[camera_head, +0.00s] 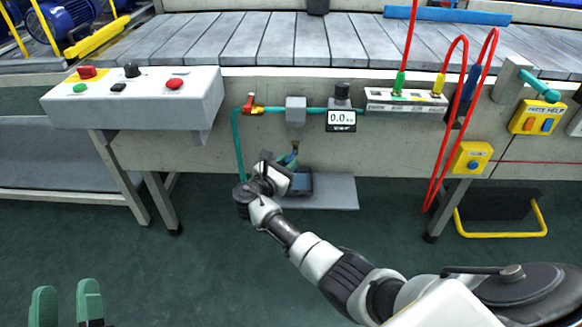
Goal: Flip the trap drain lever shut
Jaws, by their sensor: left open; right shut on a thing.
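The trap (296,110) is a small grey box on the teal pipe along the conveyor's side. My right gripper (288,158) is just below it, in front of the grey frame wall. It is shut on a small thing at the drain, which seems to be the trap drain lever. My wrist and fingers hide most of the lever, so its angle cannot be told. My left gripper (67,306) shows green fingertips at the bottom left edge. It is open and empty, far from the trap.
A dark blue container (301,184) stands below the trap on a grey plate (335,193). A red-handled valve (252,105) and a gauge reading 0.0 (341,118) flank the trap. A button console (140,97) juts out left. Red hoses (437,150) hang right.

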